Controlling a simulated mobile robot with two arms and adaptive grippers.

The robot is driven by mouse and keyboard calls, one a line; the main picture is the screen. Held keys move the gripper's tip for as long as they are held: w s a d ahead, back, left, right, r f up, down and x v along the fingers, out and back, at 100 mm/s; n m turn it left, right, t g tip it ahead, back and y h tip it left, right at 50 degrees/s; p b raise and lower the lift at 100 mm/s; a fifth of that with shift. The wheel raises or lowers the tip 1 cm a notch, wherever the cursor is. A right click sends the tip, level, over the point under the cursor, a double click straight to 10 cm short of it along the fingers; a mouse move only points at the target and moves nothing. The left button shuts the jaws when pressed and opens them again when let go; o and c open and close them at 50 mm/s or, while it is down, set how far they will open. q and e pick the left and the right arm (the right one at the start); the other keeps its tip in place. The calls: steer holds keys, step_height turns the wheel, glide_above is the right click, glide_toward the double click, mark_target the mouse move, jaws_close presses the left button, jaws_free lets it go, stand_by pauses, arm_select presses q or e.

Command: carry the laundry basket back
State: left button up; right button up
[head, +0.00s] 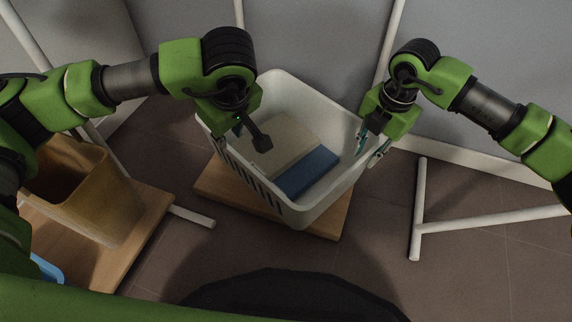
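A white laundry basket (318,214) stands upright on a low wooden board in the middle of the head view. Inside it lie a beige folded cloth (278,143) and a blue folded cloth (307,173). My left gripper (241,146) is at the basket's left rim, with its fingers spread apart. One finger shows inside the basket, above the beige cloth, and the other is near the outer wall. My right gripper (370,149) is at the right rim, with its fingers apart, one on the inner side and one on the outer side. Contact with the rim is unclear.
The wooden board (215,187) lies under the basket. A yellow-brown bin (92,195) stands on another wooden board (142,222) at the left. A white floor frame (418,205) is at the right, and a grey wall (480,90) is behind. Brown floor is open at the lower right.

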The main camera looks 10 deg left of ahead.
step_height(320, 180, up, 8)
steer(key=shift+s+d+r, duration=0.25)
steer(key=shift+s+d, duration=0.1)
steer(key=shift+d, duration=0.05)
stand_by(0.3)
